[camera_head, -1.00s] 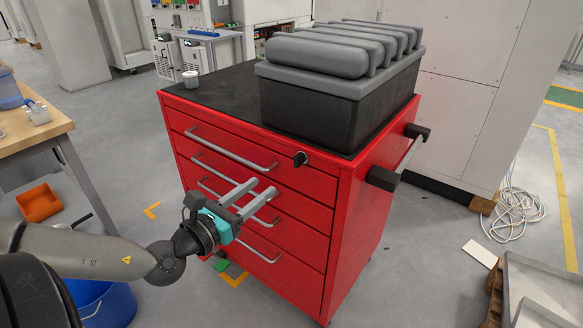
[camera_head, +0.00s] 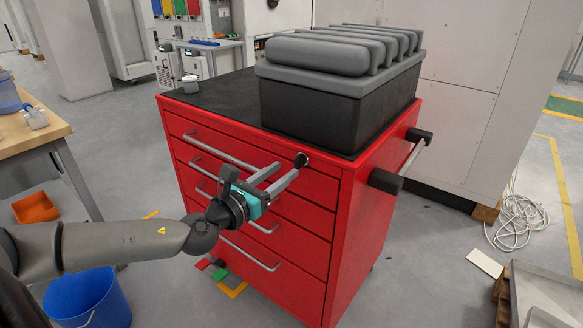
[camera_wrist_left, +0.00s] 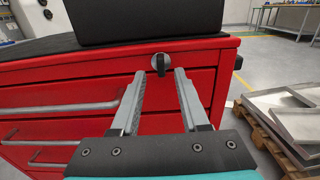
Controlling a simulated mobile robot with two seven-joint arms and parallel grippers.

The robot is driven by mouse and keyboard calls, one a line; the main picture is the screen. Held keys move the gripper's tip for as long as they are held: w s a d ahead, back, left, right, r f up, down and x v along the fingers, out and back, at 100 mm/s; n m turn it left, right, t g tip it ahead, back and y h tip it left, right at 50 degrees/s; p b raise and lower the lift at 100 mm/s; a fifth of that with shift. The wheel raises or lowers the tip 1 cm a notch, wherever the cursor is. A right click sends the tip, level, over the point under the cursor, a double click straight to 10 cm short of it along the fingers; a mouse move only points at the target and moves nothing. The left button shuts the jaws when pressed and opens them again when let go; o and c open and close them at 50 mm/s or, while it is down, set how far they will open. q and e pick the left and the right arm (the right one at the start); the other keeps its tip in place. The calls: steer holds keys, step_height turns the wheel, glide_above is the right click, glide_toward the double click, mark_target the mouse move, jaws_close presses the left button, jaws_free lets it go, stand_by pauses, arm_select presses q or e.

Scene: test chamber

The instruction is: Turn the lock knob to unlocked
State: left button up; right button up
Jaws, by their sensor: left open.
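The lock knob (camera_head: 301,160) is a small black knob at the top right of the front of the red drawer cabinet (camera_head: 345,230). In the left wrist view the knob (camera_wrist_left: 161,63) shows on a light round base, with its dark grip pointing roughly up and down. My left gripper (camera_head: 287,173) is open and empty, its grey fingers reaching toward the knob from the lower left. In the left wrist view the knob appears between and just beyond the fingertips (camera_wrist_left: 160,74). I cannot tell whether they touch it. My right gripper is out of view.
A black and grey case (camera_head: 320,95) stands on the cabinet top, above the knob. Drawer handles (camera_head: 220,152) stick out along the front. A side handle (camera_head: 410,160) is on the right. A blue bucket (camera_head: 90,300) stands on the floor at lower left.

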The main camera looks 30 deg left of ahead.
mark_target(295, 162)
arm_select(q)
steer(key=shift+w+d, duration=0.2)
steer(key=shift+w, duration=1.85)
jaws_close()
